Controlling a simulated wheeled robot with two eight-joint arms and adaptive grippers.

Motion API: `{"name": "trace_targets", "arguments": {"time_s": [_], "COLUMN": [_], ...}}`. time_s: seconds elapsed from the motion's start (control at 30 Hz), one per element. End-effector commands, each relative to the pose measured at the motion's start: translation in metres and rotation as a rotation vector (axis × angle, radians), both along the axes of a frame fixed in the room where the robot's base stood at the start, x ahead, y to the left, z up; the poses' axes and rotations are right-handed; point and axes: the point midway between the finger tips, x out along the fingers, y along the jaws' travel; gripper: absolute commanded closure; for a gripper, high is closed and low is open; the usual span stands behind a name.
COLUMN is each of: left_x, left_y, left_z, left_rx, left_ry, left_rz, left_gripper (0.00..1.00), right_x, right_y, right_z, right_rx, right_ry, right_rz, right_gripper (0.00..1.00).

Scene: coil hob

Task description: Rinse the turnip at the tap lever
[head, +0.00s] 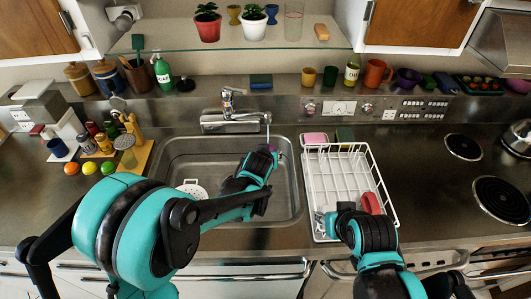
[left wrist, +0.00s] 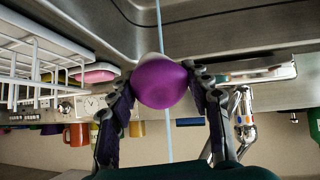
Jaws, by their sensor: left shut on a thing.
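The purple turnip (left wrist: 161,82) with a pale end is held between the fingers of my left gripper (left wrist: 163,88). In the head view, my left gripper (head: 268,153) is over the right side of the sink, below the tap spout, and mostly hides the turnip. The chrome tap (head: 232,118) stands behind the sink with its lever (head: 228,93) on top. A thin pale water stream (left wrist: 167,140) lines up with the turnip in the left wrist view; I cannot tell exactly where it strikes. My right gripper (head: 329,220) is low over the dish rack; its fingers are unclear.
The white dish rack (head: 312,186) with a red item (head: 370,203) stands right of the steel sink (head: 170,155). A white strainer (head: 193,188) lies in the sink. Pink (head: 314,138) and green (head: 345,134) sponges sit behind the rack. Coil burners (head: 500,200) are at right.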

Motion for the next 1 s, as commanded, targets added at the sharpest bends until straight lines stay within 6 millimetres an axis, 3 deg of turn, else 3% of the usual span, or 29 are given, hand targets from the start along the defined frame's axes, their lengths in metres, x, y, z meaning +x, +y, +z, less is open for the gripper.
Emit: {"name": "trace_targets", "arguments": {"time_s": [1.0], "left_x": [-0.063], "left_y": [0.045], "left_z": [0.0], "left_rx": [-0.001], "left_ry": [0.0], "left_rz": [0.001], "left_gripper": [0.82], "right_x": [0.0], "right_y": [0.0], "right_z": [-0.002], "right_rx": [0.0], "right_ry": [0.0], "right_rz": [0.0], "right_gripper": [0.64]}}
